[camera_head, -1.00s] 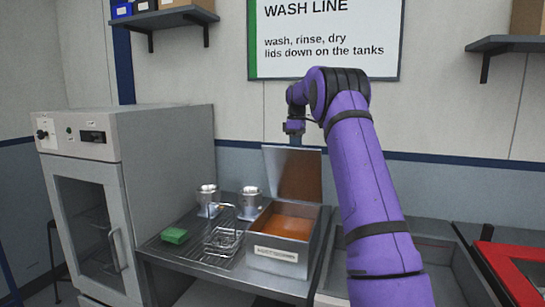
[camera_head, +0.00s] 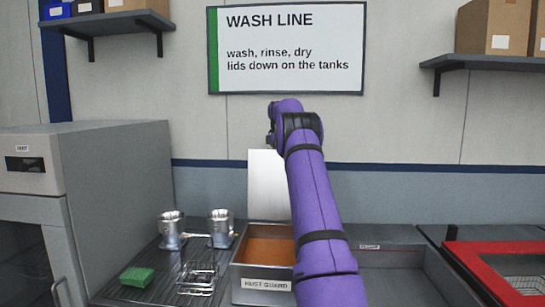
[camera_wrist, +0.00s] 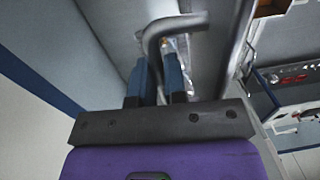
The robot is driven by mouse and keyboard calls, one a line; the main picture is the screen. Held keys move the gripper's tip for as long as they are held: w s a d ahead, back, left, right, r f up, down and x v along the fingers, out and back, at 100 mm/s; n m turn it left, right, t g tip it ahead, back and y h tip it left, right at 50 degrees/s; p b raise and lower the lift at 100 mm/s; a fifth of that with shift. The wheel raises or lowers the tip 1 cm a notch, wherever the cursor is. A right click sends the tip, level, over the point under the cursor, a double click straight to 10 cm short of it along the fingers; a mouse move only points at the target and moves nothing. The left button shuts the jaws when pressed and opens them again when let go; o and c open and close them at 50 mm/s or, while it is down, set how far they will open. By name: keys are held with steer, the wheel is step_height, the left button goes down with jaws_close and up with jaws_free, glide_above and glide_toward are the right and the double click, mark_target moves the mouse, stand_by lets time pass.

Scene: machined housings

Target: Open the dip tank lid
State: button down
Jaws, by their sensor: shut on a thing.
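The dip tank (camera_head: 265,284), a steel box labelled "RUST GUARD" with orange-brown liquid inside, stands on the bench. Its lid (camera_head: 267,185) stands about upright at the tank's back edge, so the tank is open. The arm covers the lid's right part. In the wrist view, the blue fingers of my gripper (camera_wrist: 158,82) are shut on a bent grey handle (camera_wrist: 176,24) on a flat grey surface, which looks like the lid. In the head view my gripper is hidden behind my purple arm.
Two metal housings (camera_head: 171,230) (camera_head: 220,228), a wire basket (camera_head: 198,278) and a green block (camera_head: 137,276) sit left of the tank. A grey cabinet (camera_head: 120,190) stands further left. An open basin (camera_head: 390,283) and a red-framed lid (camera_head: 500,270) are right.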

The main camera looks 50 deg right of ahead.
steer(key=shift+w+f, duration=0.1)
steer(key=shift+f, duration=0.3)
steer(key=c, duration=1.2)
jaws_free()
steer(key=shift+o, duration=0.2)
steer(key=shift+r, duration=1.9)
steer(key=s+a+r, duration=0.1)
steer(key=s+a, duration=0.9)
steer(key=s, duration=0.2)
steer(key=shift+s+r, duration=0.2)
steer(key=shift+r, duration=0.05)
